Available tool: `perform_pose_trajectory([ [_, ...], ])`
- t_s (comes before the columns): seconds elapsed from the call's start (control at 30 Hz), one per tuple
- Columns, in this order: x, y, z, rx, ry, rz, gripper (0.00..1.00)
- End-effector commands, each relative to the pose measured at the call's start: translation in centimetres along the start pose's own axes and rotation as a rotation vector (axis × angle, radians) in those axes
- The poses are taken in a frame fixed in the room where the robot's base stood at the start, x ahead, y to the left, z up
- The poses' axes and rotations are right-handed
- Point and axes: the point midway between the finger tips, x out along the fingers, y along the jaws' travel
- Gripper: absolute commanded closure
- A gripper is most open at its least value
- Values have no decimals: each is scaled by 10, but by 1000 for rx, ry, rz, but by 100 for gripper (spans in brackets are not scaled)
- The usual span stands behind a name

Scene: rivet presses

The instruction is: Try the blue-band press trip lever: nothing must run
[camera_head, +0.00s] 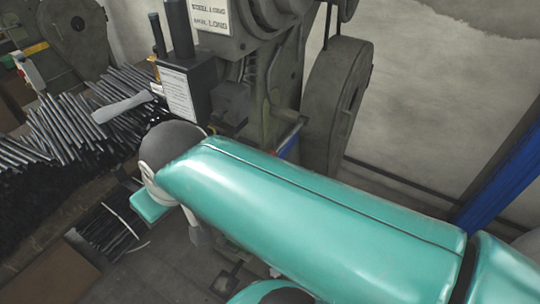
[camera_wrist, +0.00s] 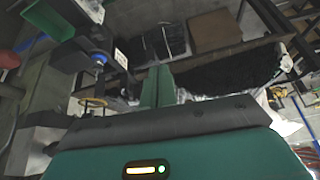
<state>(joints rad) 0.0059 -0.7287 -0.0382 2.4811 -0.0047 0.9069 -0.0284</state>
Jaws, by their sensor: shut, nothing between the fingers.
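A dark grey press (camera_head: 250,50) with a lettered sign stands at the top middle of the head view. A blue patch (camera_head: 290,145) shows low on it, partly hidden by my teal arm; I cannot tell if it is the blue band. A pale grey flat bar (camera_head: 122,107) sticks out to the left of the press; I cannot tell if it is the trip lever. My gripper (camera_wrist: 158,88) shows in the wrist view with its two green fingers together and empty. In that view a blue ring (camera_wrist: 98,58) sits on dark machinery at the left, apart from the fingers.
Many metal rods (camera_head: 65,130) lie heaped left of the press. A large flywheel (camera_head: 335,105) stands at its right. A pedal-like part (camera_head: 230,275) is on the floor. A blue post (camera_head: 510,170) stands at the right. A brown box (camera_wrist: 213,32) shows in the wrist view.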

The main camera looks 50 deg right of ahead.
Motion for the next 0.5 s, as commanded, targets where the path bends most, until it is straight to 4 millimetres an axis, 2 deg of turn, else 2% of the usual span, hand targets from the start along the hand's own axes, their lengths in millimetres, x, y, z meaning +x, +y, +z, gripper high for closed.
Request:
perform_pose_trajectory([
  [0.07, 0, 22, -5, 29, -22, -3, 100],
  [0.13, 1, 55, -13, 58, -45, -1, 100],
  [0.23, 3, 116, -16, 109, -88, 12, 100],
  [0.3, 4, 160, -11, 142, -120, 28, 100],
  [0.4, 2, 213, 2, 181, -161, 53, 100],
  [0.5, -1, 252, 18, 212, -195, 75, 100],
])
